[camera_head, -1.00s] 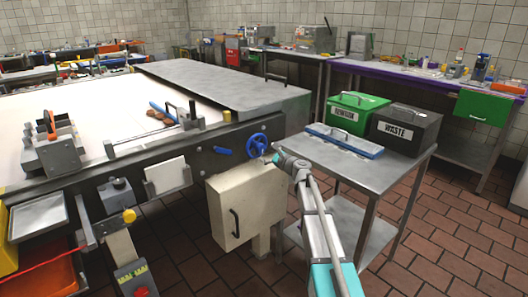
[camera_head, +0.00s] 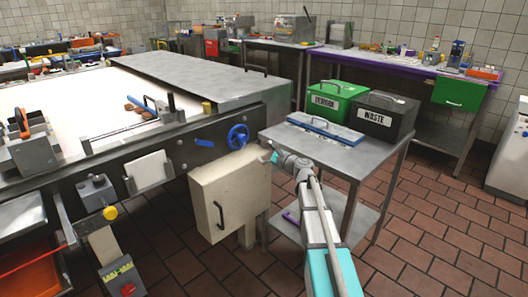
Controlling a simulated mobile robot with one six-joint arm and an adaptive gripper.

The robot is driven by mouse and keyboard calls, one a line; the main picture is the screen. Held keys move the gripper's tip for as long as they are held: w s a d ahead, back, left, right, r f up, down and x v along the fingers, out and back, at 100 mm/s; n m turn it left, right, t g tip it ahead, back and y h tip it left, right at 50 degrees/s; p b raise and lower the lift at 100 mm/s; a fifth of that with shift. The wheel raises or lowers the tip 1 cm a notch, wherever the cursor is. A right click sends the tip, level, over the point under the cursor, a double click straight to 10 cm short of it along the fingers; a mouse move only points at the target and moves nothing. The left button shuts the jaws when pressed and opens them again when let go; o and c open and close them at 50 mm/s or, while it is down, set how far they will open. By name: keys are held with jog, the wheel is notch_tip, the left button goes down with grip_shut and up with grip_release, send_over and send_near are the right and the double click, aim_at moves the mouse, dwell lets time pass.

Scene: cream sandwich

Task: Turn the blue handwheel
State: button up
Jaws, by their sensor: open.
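The blue handwheel (camera_head: 238,137) is mounted on the dark side panel of the conveyor machine, near its right end. It is a spoked wheel facing outward. My gripper (camera_head: 267,155) is at the end of my arm, a little right of the wheel and lower in the picture. It appears apart from the wheel and holds nothing that I can see. Its fingers are small in this view; they look open, pointing left toward the wheel.
A cream cabinet box (camera_head: 228,190) with a black handle sits below the wheel. A blue lever (camera_head: 205,143) is left of the wheel. Tiled floor is open at right.

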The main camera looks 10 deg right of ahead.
aim_at(244, 140)
jog(key=n, duration=1)
jog(key=s+n, duration=0.1)
jog(key=n, duration=2)
jog(key=shift+s+d+r+n, duration=0.15)
jog(key=shift+d+n, duration=0.15)
jog(key=shift+a, duration=0.1)
jog(key=x, duration=1.3)
jog(key=shift+w+a, duration=0.15)
jog(key=shift+w, duration=0.15)
